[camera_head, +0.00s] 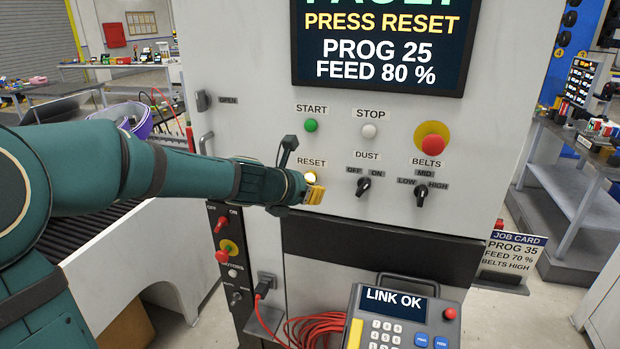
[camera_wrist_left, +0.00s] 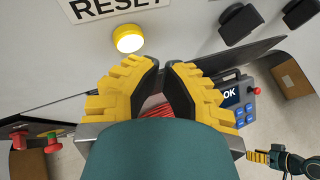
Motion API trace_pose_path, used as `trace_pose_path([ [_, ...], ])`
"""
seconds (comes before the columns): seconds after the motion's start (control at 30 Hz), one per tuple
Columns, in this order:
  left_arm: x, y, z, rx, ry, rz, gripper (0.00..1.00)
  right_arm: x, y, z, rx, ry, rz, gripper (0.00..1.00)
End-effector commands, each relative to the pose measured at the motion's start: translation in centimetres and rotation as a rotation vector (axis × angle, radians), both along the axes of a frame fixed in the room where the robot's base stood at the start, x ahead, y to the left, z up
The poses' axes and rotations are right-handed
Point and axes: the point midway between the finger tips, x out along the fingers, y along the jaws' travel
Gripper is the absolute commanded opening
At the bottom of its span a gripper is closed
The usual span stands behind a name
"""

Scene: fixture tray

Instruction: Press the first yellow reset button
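The yellow reset button (camera_head: 310,177) is on the machine's front panel, under the RESET label (camera_head: 311,162). Its face looks bright. In the wrist view the button (camera_wrist_left: 129,39) stands out from the panel, clear of the fingers. My left gripper (camera_head: 317,195) is just in front of and slightly below the button in the head view, overlapping its lower edge. In the wrist view its yellow fingers (camera_wrist_left: 161,66) have tips close together with nothing between them; contact with the button does not show. My right gripper (camera_wrist_left: 258,157) appears small at the lower right, its opening unclear.
The screen (camera_head: 380,45) reads PRESS RESET, PROG 25, FEED 80 %. Nearby are a green start button (camera_head: 311,125), a white stop button (camera_head: 369,131), a red-on-yellow mushroom button (camera_head: 431,140), and dust (camera_head: 364,187) and belts (camera_head: 421,194) knobs. A keypad pendant (camera_head: 400,320) sits below.

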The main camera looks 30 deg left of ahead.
Motion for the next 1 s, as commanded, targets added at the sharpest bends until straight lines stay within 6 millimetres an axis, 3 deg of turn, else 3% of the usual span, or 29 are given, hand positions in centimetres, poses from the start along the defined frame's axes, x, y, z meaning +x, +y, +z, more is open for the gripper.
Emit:
trace_pose_path([
  [1.0, 0.7, 0.15, 0.02, 0.0, 0.0, 0.0, 0.0, 0.0, 0.01, 0.22, 0.0, 0.0, 0.0, 0.47],
])
